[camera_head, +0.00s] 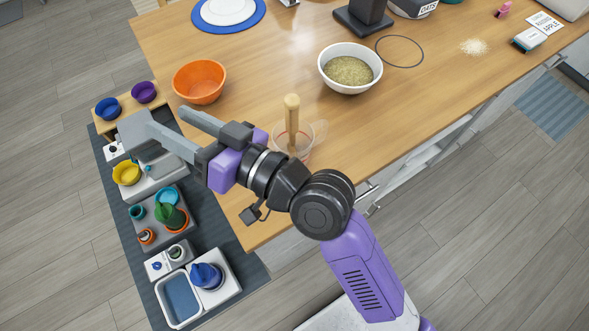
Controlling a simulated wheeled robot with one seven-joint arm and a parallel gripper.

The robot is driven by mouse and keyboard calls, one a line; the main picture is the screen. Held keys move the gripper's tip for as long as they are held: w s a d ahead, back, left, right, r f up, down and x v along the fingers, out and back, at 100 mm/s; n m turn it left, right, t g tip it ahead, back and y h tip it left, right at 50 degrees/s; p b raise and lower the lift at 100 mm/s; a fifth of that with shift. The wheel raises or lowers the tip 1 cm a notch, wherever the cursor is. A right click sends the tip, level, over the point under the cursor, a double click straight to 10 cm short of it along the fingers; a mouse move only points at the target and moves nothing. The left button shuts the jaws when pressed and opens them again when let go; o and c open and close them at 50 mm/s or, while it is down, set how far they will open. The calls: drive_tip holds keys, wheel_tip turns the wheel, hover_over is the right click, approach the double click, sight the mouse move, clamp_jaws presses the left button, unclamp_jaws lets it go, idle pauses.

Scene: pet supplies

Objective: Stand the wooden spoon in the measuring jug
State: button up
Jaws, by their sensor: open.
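The wooden spoon (292,117) stands close to upright in the clear measuring jug (318,130) on the wooden table, its top end rising above the rim. My arm partly covers the lower part of the jug, so the spoon's lower end is hard to see. My gripper (158,119) is open and empty, its fingers apart and pointing left, to the left of the jug and apart from the spoon.
An orange bowl (199,82) and a white bowl of grain (350,69) stand on the table (275,50). A dark ring (421,52) lies to the right. Below the table's left edge, a dark mat (238,259) bears several trays and small bowls.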

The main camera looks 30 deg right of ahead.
drive_tip(key=s+d+f+m+h, duration=0.4)
drive_tip(key=s+d+f+h, duration=0.3)
drive_tip(key=s+d+f, duration=0.55)
drive_tip(key=s+d+n+h, duration=0.1)
drive_tip(key=s+d, duration=0.2)
drive_tip(key=s, duration=0.6)
drive_tip(key=s+d+r+n+g+h, duration=0.1)
drive_tip(key=s+d+n, duration=0.1)
drive_tip(key=s, duration=0.6)
drive_tip(key=shift+s+d+n, duration=0.3)
drive_tip(key=shift+s+d, duration=0.1)
drive_tip(key=shift+d, duration=0.2)
drive_tip(key=shift+f+b, duration=0.85)
drive_tip(key=shift+b, duration=0.05)
